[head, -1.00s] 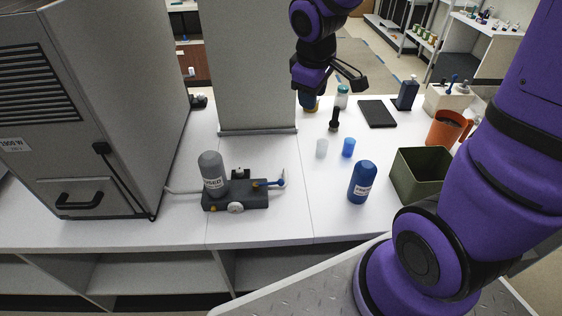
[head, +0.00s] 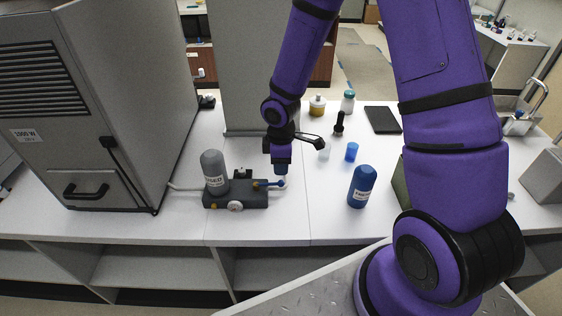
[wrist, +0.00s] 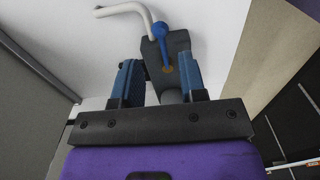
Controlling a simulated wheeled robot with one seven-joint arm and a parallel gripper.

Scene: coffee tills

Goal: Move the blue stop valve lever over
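The blue stop valve lever (head: 268,184) sticks out from the right end of the dark valve block (head: 235,196) on the white counter. In the wrist view the lever (wrist: 160,42) runs from a yellow pivot to a round blue knob, with a white pipe (wrist: 128,9) beside it. My gripper (head: 281,170) is just above the lever's right end, pointing down. In the wrist view my gripper (wrist: 158,75) is open, its two blue-padded fingers on either side of the lever's line, with nothing held. I cannot tell whether a finger touches the lever.
A grey labelled bottle (head: 213,165) stands upright at the valve block, close to my gripper's left. A blue bottle (head: 362,187), a blue cup (head: 351,152) and a black tablet (head: 382,119) are to the right. A large grey cabinet (head: 90,100) fills the left. The counter front is clear.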

